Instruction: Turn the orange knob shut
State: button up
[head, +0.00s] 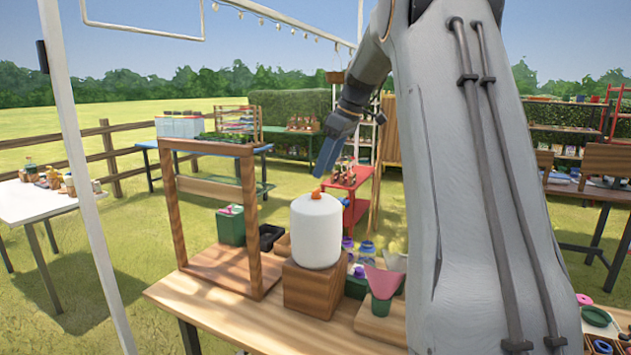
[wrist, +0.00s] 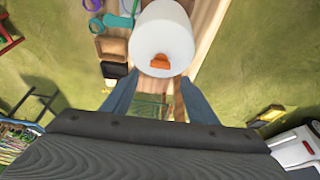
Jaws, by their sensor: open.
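The orange knob (head: 316,197) sits on top of a white rounded container (head: 316,232), which stands on a wooden block (head: 313,288) on the table. In the wrist view the knob (wrist: 160,62) shows on the container's white top (wrist: 163,32), ahead of my fingers. My gripper (head: 322,172) is above the knob in the head view, with its blue fingers pointing down. In the wrist view my gripper (wrist: 148,98) is open, its fingers apart with nothing between them. The knob is not touched in the wrist view.
Jars (head: 366,248) and a green pot with a pink funnel shape (head: 383,282) stand close on the right. The table's front left (head: 205,303) is bare.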

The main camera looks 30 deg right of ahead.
aim_at(316, 189)
jog(key=shift+p+x, duration=1.1)
jog(key=shift+x, duration=2.25)
jog(key=c, duration=1.1)
jog(key=shift+o, duration=0.2)
